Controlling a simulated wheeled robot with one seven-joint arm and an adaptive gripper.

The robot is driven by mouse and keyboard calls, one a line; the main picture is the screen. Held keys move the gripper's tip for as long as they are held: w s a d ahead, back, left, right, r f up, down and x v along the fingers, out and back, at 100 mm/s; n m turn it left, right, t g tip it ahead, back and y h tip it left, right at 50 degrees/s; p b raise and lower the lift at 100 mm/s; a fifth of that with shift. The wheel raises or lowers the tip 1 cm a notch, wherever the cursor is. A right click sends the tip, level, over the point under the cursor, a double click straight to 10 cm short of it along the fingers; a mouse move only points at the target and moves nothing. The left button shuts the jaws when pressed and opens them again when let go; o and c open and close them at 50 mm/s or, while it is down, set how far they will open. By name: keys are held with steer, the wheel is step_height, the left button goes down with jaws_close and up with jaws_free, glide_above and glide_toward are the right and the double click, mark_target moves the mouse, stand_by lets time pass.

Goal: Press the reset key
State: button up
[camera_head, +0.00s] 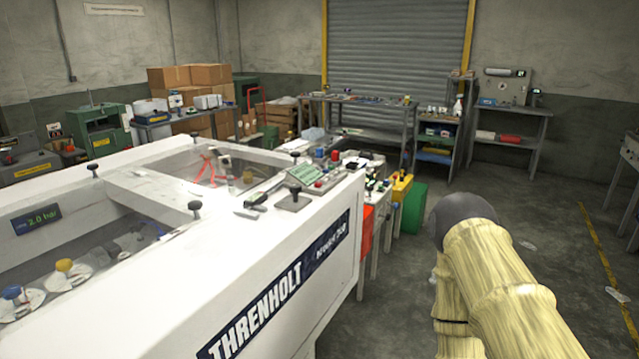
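The reset key cannot be made out by any label. A group of small controls sits on the far right corner of the white THRENHOLT machine (285,235). It has a green panel (306,174), a red button (335,155), a blue button (320,153), another red button (318,184) and a black knob (294,195) on a dark base. Their markings are too small to read. My arm, in a wrinkled yellow cover with a dark rounded end, rises at the lower right, apart from the machine. My gripper's fingers do not show.
Workbenches (360,103) line the back by a roller shutter (395,50). Grey floor (540,205) is mostly clear at right.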

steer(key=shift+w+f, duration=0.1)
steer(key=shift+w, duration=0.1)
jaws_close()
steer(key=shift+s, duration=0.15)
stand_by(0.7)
